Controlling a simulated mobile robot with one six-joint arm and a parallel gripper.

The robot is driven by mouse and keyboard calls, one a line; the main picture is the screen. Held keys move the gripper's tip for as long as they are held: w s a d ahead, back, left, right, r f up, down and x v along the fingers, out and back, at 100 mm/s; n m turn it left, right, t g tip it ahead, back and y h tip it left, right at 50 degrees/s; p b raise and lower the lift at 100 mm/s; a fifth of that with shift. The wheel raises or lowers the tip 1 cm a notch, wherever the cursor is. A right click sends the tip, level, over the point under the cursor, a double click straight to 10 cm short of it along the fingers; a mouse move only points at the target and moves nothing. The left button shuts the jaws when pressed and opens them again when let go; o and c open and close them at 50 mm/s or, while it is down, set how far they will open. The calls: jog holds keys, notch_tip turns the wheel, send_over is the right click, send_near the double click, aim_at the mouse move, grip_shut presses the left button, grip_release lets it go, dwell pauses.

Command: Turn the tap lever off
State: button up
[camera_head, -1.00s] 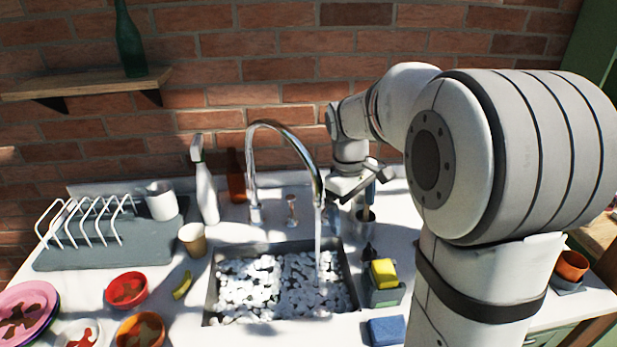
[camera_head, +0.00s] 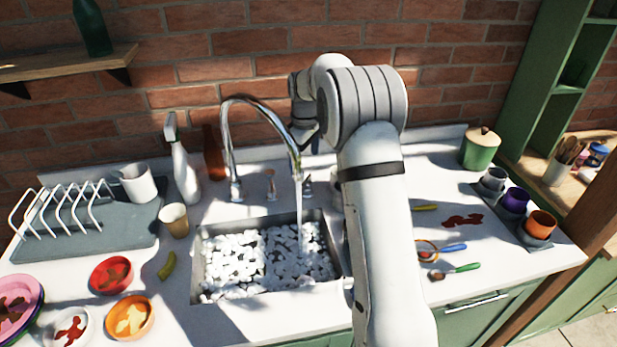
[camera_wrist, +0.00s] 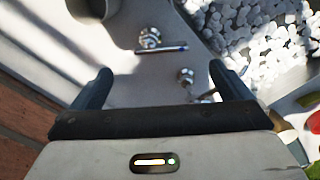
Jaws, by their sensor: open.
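The chrome tap (camera_head: 228,135) arches over the sink (camera_head: 199,285), and water (camera_head: 298,205) runs from its spout. Small chrome fittings stand beside its base, one in the middle (camera_head: 270,188) and one to the right (camera_head: 307,186). In the wrist view, a chrome fitting with a thin blue-tipped lever (camera_wrist: 163,49) lies ahead between the fingers, and a second fitting (camera_wrist: 186,76) is nearer the right finger. My gripper (camera_wrist: 160,70) is open and empty, apart from the lever. In the head view my arm partly hides it.
A spray bottle (camera_head: 184,172), brown bottle (camera_head: 214,155) and paper cup (camera_head: 174,221) stand left of the tap. The brick wall (camera_head: 260,70) is close behind. White pebble-like pieces or foam fill the sink. The right counter holds utensils and a green canister (camera_head: 481,149).

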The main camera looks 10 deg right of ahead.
aim_at(304, 181)
notch_tip(304, 181, down, 8)
jog(key=shift+a+r+p, duration=0.15)
jog(key=shift+r+p, duration=0.1)
jog(key=shift+p, duration=0.4)
jog(key=c, duration=1)
jog(key=m, duration=0.1)
jog(key=m+b, duration=0.1)
jog(key=m, duration=0.1)
jog(key=m+b, duration=0.1)
jog(key=m, duration=0.1)
jog(key=shift+w+a, duration=0.3)
jog(key=shift+w, duration=0.1)
jog(key=shift+w+r+m+b, duration=0.1)
jog(key=shift+w+m+b, duration=0.1)
jog(key=shift+m, duration=1)
jog(key=shift+w+m+b, duration=0.15)
jog(key=shift+w+m, duration=0.05)
jog(key=shift+m, duration=1)
